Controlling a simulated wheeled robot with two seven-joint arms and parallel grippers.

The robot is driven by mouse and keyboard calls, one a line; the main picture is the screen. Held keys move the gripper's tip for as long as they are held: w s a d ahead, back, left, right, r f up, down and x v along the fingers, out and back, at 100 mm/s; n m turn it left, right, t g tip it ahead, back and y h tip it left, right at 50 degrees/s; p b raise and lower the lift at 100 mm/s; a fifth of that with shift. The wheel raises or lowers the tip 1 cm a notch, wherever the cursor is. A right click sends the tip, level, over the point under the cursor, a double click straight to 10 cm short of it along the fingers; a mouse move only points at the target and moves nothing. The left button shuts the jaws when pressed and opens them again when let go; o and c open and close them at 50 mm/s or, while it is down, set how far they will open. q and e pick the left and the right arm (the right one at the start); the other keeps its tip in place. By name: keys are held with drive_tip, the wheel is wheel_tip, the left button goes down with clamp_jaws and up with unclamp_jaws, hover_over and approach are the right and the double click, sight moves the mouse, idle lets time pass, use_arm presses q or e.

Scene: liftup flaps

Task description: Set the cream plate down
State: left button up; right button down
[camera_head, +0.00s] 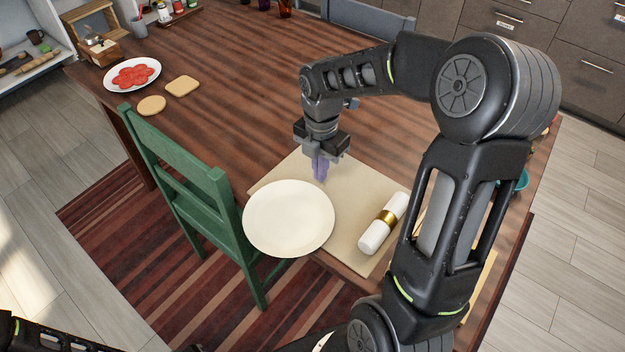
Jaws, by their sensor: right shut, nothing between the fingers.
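The cream plate (289,219) is round and empty, at the near left part of the beige placemat (362,187). Its near left side reaches past the mat and the table's front edge in the picture. I cannot tell whether it rests fully flat. My right gripper (320,178), with purple fingers, is shut and empty. It is just beyond the plate's far right rim, over the mat, pointing down. No contact with the plate is clear. My left gripper is out of view.
A white rolled napkin with a gold ring (384,222) lies right of the plate. A green chair (201,187) stands close at the left. A plate of red slices (133,74) and two tan pieces (182,86) are at the far left. The table's middle (250,95) is clear.

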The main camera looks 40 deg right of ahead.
sight(313, 189)
drive_tip(key=a, duration=0.2)
drive_tip(key=s+a, duration=0.1)
drive_tip(key=shift+f, duration=0.4)
drive_tip(key=shift+d+f, duration=0.1)
drive_tip(key=shift+f, duration=0.35)
drive_tip(key=shift+w+d+r, duration=0.1)
drive_tip(key=shift+w+d, duration=0.1)
drive_tip(key=shift+d, duration=0.2)
drive_tip(key=w+d+p, duration=0.1)
drive_tip(key=d, duration=0.2)
drive_tip(key=w+d+p, duration=0.1)
drive_tip(key=d, duration=0.3)
drive_tip(key=w+d+p, duration=0.1)
drive_tip(key=d, duration=0.3)
drive_tip(key=shift+w+d, duration=0.15)
drive_tip(key=shift+w, duration=0.05)
